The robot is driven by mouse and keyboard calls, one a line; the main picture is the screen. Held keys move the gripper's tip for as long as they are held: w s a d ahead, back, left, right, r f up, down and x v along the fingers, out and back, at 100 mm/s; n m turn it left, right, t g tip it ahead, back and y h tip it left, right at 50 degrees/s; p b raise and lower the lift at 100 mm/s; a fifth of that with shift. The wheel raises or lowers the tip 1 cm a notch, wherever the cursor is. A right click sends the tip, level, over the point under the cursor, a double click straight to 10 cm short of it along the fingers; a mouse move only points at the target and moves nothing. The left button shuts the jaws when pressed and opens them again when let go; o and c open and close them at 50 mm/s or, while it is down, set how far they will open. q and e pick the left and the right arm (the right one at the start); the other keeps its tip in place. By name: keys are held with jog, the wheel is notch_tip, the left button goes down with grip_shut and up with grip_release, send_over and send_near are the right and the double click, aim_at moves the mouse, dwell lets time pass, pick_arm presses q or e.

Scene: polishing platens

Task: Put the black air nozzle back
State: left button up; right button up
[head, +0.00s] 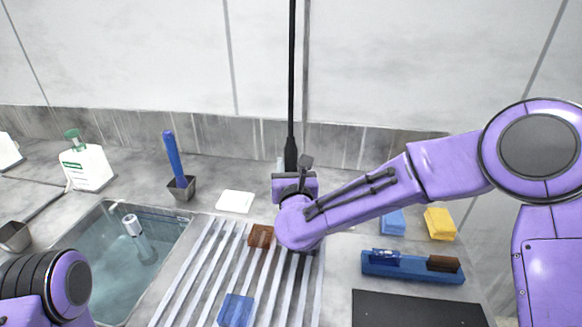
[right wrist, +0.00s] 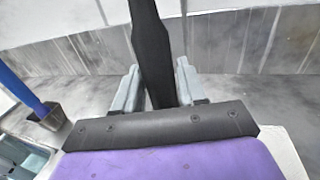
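The black air nozzle (head: 291,153) hangs upright at the end of a black hose that comes down from above. It stands in front of the back wall, over the back of the counter. In the right wrist view the nozzle (right wrist: 154,62) runs between the two grey fingers of my right gripper (right wrist: 157,88), which appear to touch it on both sides. In the head view the right gripper (head: 293,170) is mostly hidden behind its own wrist. The nozzle's lower end is hidden behind my gripper. My left gripper is out of view; only part of the left arm shows at lower left.
A slatted rack (head: 205,275) lies below my right wrist, with a brown block (head: 260,236) and a blue block (head: 236,310). The water-filled sink (head: 113,205) is left. A blue-handled tool stands in a grey cup (head: 182,188). A blue brush holder (head: 413,272) and yellow sponges (head: 440,224) are right.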

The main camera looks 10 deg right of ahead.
jog(key=shift+o, duration=1.2)
jog(key=shift+r, duration=0.1)
jog(key=shift+r+p, duration=0.25)
jog(key=shift+p, duration=0.15)
jog(key=s, duration=0.4)
jog(key=s+a+b, duration=0.1)
jog(key=s, duration=0.3)
jog(key=s+b, duration=0.1)
jog(key=s, duration=0.3)
jog(key=shift+a+f, duration=0.1)
jog(key=shift+a, duration=0.2)
jog(key=shift+f, duration=0.1)
